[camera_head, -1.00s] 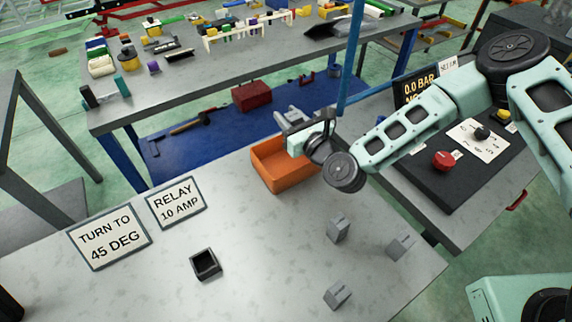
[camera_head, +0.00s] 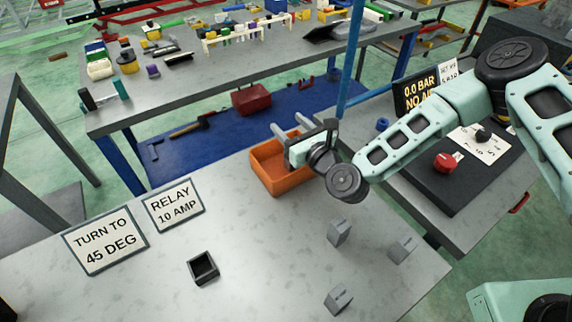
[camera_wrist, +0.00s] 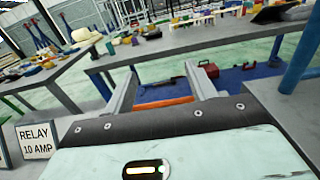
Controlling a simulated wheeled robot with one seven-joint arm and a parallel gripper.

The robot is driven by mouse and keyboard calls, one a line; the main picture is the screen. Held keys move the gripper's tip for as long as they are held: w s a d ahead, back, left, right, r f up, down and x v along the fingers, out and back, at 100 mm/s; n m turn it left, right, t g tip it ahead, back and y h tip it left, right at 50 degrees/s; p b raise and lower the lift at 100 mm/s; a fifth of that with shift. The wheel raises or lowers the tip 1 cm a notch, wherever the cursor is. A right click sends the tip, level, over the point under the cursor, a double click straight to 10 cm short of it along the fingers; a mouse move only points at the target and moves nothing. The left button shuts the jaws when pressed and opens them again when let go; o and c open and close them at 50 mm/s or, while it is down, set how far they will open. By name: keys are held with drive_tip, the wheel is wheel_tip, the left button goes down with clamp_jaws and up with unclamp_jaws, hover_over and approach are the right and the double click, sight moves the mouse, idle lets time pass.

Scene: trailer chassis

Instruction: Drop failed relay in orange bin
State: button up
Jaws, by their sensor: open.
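The orange bin (camera_head: 282,186) stands at the far edge of the grey table. My gripper (camera_head: 292,128) is over the bin, pointing away from the head camera, with its two fingers apart. In the wrist view the fingers (camera_wrist: 162,90) are spread with nothing between them, and the bin's orange rim (camera_wrist: 165,103) shows beyond and below. I see no relay in the gripper. The bin's floor is partly hidden by its walls and my wrist, so I cannot tell whether a relay lies inside. Three grey relay-like blocks (camera_head: 339,231) stand on the table at right.
A black open socket (camera_head: 203,267) sits mid-table. Signs read "RELAY 10 AMP" (camera_head: 174,205) and "TURN TO 45 DEG" (camera_head: 106,240). A red toolbox (camera_head: 251,99) lies on the blue shelf behind. A black panel with a red knob (camera_head: 446,162) is at right.

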drive_tip(key=b+v, duration=0.1)
drive_tip(key=v, duration=1.5)
drive_tip(key=shift+d, duration=0.15)
drive_tip(key=shift+s, duration=0.1)
